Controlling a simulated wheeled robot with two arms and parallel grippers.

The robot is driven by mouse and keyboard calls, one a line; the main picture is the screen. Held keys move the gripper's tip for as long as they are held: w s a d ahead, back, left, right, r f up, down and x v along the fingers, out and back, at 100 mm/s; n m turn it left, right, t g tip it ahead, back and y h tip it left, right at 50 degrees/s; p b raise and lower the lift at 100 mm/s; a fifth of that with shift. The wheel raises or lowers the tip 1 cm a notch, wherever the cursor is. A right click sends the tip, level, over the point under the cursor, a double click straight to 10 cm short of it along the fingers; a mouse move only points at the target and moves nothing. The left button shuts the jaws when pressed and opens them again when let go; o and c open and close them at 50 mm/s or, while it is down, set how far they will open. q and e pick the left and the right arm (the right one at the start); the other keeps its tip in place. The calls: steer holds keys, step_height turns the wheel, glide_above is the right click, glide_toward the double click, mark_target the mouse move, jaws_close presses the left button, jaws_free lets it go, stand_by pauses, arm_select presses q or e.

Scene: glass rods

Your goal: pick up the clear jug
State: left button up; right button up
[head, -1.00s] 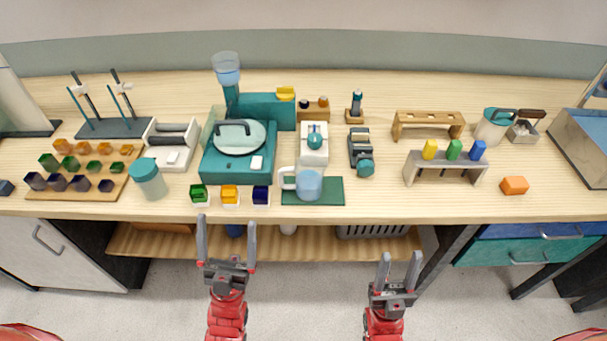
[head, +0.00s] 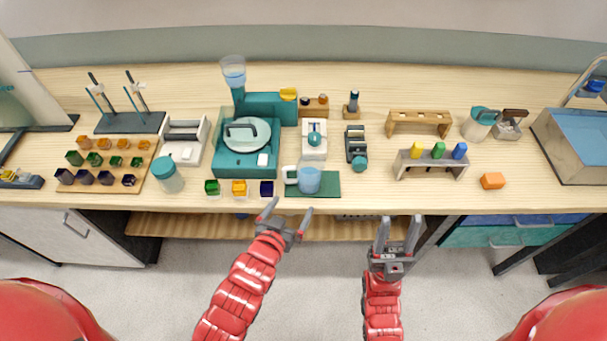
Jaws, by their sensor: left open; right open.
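A clear, bluish jug (head: 310,181) with a pale handle on its left side stands upright on a dark green mat (head: 330,186) near the table's front edge. My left gripper (head: 291,206) is open and empty, just in front of the table edge, below and slightly left of the jug in the picture. It does not appear to touch the jug. My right gripper (head: 398,222) is open and empty, in front of the table edge to the right of the mat.
Small green, orange and blue cups (head: 239,188) stand left of the mat. A teal machine (head: 246,150) is behind them. A white device (head: 314,140) and a dark device (head: 356,147) stand behind the jug. The table front (head: 400,190) right of the mat is clear.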

mark_target(306, 182)
arm_select(q)
steer(key=b+x, duration=0.4)
steer(key=b, duration=0.1)
steer(key=b+x, duration=0.5)
steer(key=b, duration=0.1)
steer(key=shift+f, duration=0.25)
steer(key=shift+w+d+f, duration=0.1)
steer(key=shift+w+d, duration=0.15)
steer(key=shift+w, duration=0.8)
steer(key=shift+w+d+f+p, duration=0.25)
steer(key=shift+w+p, duration=0.1)
steer(key=shift+w, duration=0.25)
steer(key=shift+p+x, duration=0.6)
steer(key=shift+x, duration=1.4)
steer(key=shift+a+f, duration=0.1)
steer(key=shift+f, duration=0.05)
steer(key=shift+c, duration=0.3)
steer(key=c, duration=1.3)
steer(key=shift+o, duration=0.2)
